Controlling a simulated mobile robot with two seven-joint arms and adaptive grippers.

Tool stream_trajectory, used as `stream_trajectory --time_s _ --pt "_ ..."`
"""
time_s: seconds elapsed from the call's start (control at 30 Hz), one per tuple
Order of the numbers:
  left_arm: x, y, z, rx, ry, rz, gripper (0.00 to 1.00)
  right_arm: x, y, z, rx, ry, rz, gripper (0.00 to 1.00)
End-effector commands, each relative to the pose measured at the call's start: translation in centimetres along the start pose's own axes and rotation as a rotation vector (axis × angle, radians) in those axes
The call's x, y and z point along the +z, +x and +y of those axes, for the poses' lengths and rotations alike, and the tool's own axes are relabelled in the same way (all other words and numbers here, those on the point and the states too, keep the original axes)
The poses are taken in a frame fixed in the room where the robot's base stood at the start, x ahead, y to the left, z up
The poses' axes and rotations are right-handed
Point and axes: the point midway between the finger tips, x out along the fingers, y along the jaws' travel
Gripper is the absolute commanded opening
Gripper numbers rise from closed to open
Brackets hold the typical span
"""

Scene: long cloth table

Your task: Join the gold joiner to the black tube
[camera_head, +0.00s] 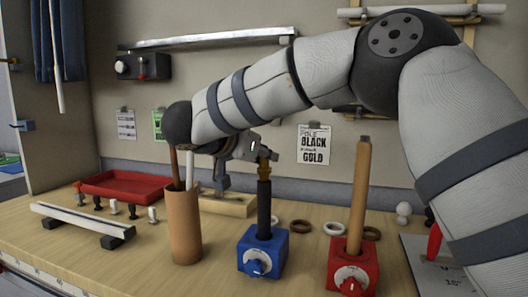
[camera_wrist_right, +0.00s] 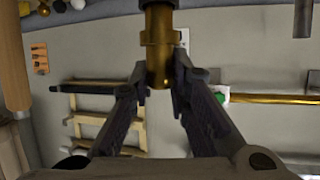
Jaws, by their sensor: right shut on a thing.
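The black tube (camera_head: 264,208) stands upright in a blue clamp block (camera_head: 262,253) on the table. The gold joiner (camera_head: 264,178) is at the tube's top end, in line with it and seeming to touch it. I cannot tell how far it is seated. My right gripper (camera_head: 262,152) is shut on the joiner from above and behind. In the right wrist view, the gold joiner (camera_wrist_right: 158,40) sits between the two fingertips (camera_wrist_right: 160,75), with a dark end at the top edge. My left gripper is not in view.
A tan tube (camera_head: 358,195) stands in a red clamp block (camera_head: 352,268) to the right. A brown cylinder holder (camera_head: 184,225) with rods stands close on the left. Rings (camera_head: 300,226) lie behind. A red tray (camera_head: 122,186) and a white rail (camera_head: 82,220) are farther left.

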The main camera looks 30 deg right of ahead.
Motion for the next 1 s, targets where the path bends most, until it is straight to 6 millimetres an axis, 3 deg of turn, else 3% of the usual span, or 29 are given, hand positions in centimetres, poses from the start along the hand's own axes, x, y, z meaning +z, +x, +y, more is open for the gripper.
stream_trajectory --time_s 0.73,0.77,0.83,1.0 --pt "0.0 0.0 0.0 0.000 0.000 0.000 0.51 1.7 0.7 0.1 0.000 -0.001 0.000 0.00" --pt "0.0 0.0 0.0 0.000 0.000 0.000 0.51 1.7 0.7 0.1 0.000 -0.001 0.000 0.21" --pt "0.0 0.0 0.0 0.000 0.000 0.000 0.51 1.7 0.7 0.1 0.000 -0.001 0.000 0.37" --pt "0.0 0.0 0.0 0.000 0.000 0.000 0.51 1.7 0.7 0.1 0.000 0.000 0.000 0.40"
